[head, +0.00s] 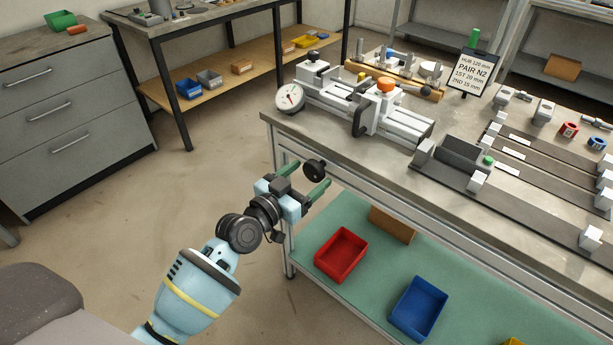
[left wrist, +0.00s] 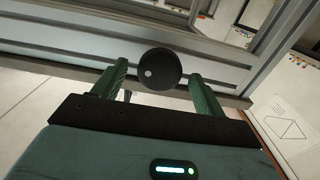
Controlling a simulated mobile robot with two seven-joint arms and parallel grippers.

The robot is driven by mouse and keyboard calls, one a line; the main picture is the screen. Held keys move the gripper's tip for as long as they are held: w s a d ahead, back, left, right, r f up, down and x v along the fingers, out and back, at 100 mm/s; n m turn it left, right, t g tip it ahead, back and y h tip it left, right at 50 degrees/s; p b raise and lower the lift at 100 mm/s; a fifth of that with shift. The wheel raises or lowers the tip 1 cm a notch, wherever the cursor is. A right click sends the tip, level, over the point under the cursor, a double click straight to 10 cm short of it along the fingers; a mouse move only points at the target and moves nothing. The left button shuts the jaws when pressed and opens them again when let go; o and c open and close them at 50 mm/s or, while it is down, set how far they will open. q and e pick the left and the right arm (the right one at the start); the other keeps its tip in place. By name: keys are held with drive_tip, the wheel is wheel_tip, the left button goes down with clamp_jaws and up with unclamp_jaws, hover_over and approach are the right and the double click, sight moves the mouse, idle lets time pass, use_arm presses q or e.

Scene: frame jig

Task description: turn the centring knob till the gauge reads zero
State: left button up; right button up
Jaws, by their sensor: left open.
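The centring knob (head: 314,170) is black and round, at the front side of the bench below its top edge. In the left wrist view the knob (left wrist: 160,69) carries a white dot left of its middle. My left gripper (head: 307,178) is open with its green fingertips on either side of the knob; in the left wrist view (left wrist: 157,72) a gap shows on each side, so it does not grip it. How deep the knob sits between the fingers is unclear. The round white gauge (head: 290,98) stands at the bench's left corner; its reading is too small to tell. My right gripper is out of view.
A clamping fixture with an orange knob (head: 385,84) stands on the bench top (head: 390,157), near a sign (head: 470,74). Red (head: 341,254) and blue (head: 417,307) bins sit on the green lower shelf. The floor left of the bench is clear.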

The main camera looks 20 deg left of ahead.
use_arm(q)
drive_tip(key=shift+w, duration=0.15)
drive_tip(key=shift+c, duration=0.3)
drive_tip(key=c, duration=0.9)
drive_tip(key=shift+n, duration=0.3)
